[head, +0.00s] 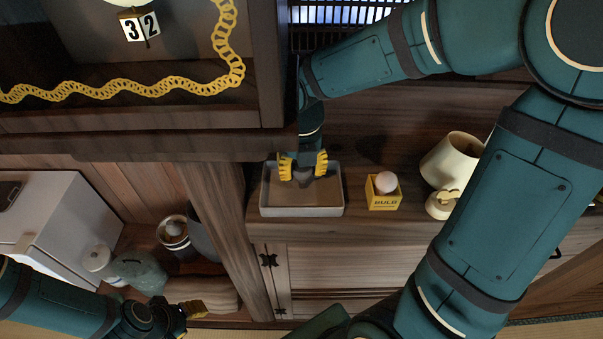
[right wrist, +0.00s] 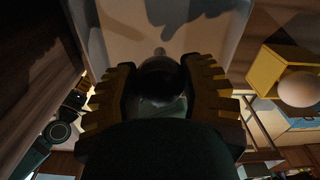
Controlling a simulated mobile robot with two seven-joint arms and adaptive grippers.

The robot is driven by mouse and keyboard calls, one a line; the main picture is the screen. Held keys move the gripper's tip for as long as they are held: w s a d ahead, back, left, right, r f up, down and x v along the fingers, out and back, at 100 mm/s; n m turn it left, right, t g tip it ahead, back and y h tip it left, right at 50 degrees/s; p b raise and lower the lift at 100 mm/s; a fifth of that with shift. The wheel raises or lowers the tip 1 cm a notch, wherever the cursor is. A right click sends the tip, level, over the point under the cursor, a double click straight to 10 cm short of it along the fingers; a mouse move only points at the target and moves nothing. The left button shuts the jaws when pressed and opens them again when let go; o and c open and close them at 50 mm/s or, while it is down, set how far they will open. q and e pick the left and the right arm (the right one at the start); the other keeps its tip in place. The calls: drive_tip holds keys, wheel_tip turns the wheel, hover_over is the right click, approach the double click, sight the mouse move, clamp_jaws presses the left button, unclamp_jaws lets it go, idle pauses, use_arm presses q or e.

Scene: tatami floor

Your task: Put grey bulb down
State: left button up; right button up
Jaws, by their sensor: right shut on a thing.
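My right gripper (head: 303,170) points down into a shallow grey tray (head: 301,212) on the wooden cabinet top. Its yellow fingers are shut on the grey bulb (right wrist: 160,78), which shows dark and glassy between them in the right wrist view. Its small tip points towards the tray floor, which also fills the top of that view (right wrist: 205,22). In the head view the bulb is mostly hidden by the gripper, and I cannot tell whether it touches the tray. My left gripper (head: 190,310) is low at the left; its jaws are unclear.
Right of the tray stands a yellow box (head: 383,204) marked BULB with a pale bulb (head: 386,181) on top. A cream lamp (head: 450,160) stands farther right. A wooden post (head: 225,210) and an overhanging shelf with a yellow chain (head: 120,88) are at the left.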

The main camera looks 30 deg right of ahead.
drive_tip(key=shift+f, duration=0.35)
drive_tip(key=shift+f, duration=0.1)
drive_tip(key=shift+f, duration=0.25)
drive_tip(key=o, duration=0.8)
drive_tip(key=shift+o, duration=0.2)
drive_tip(key=shift+r, duration=0.5)
wheel_tip(320, 180, up, 12)
drive_tip(key=p, duration=0.3)
drive_tip(key=shift+f, duration=0.15)
